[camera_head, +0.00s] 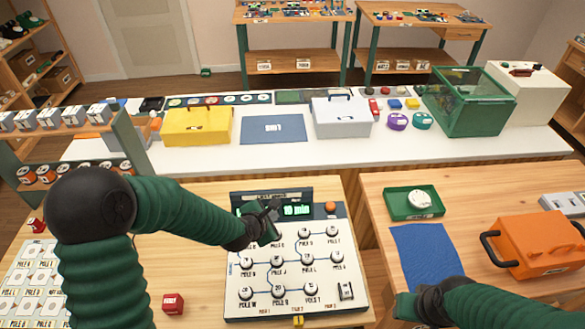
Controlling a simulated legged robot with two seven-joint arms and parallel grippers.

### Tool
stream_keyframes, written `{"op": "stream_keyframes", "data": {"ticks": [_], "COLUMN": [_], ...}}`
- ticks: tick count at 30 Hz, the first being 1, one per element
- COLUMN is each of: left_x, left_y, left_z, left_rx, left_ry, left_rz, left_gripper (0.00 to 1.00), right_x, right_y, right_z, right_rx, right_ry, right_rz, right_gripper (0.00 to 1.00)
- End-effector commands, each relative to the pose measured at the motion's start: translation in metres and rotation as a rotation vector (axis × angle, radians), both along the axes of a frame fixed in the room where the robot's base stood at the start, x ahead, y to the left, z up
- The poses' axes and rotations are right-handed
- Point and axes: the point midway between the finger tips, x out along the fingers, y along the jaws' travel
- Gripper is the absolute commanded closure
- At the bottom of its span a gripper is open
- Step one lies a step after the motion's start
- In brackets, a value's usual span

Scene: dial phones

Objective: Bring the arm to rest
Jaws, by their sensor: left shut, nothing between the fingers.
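My left arm comes in from the left, and its gripper (268,222) is shut and empty. It is over the top of the white dial panel (235,290), in front of the dark display with green digits (296,211). Whether it touches the panel I cannot tell. The panel has several round labelled dials, and some of its upper left is hidden by my gripper. My right gripper (407,306) is low at the right, by the near edge of the blue cloth (420,255); its fingers are not clear.
A green tray (413,203) with a white round thing and an orange case (540,245) are on the right table. A long white table (270,158) behind holds boxes. A gap separates the two near tables.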

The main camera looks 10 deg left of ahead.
Motion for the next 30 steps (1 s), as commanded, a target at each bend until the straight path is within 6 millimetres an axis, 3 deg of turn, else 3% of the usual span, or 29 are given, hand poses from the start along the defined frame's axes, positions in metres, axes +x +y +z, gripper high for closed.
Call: {"op": "stream_keyframes", "data": {"ticks": [5,8,12,18,22,30], "left_x": [-0.016,-0.05,-0.116,-0.192,-0.211,-0.213], "left_y": [-0.003,-0.004,0.008,0.025,0.029,0.03], "left_z": [0.0,0.0,0.008,0.021,0.024,0.024], "left_rx": [0.144,0.413,0.818,1.107,1.151,1.154], "left_ry": [0.027,0.081,0.167,0.198,0.187,0.185], "left_rz": [-0.157,-0.477,-1.069,-1.748,-1.926,-1.944], "left_gripper": [1.0,1.0,1.0,1.0,1.0,1.0], "right_x": [0.0,0.0,0.0,0.0,0.0,0.0], "right_y": [0.0,0.0,0.0,0.0,0.0,0.0], "right_z": [0.0,0.0,0.0,0.0,0.0,0.0], "right_rx": [0.0,0.0,0.0,0.0,0.0,0.0], "right_ry": [0.0,0.0,0.0,0.0,0.0,0.0], "right_rz": [0.0,0.0,0.0,0.0,0.0,0.0], "right_gripper": [0.64,0.64,0.64,0.64,0.64,0.64]}}
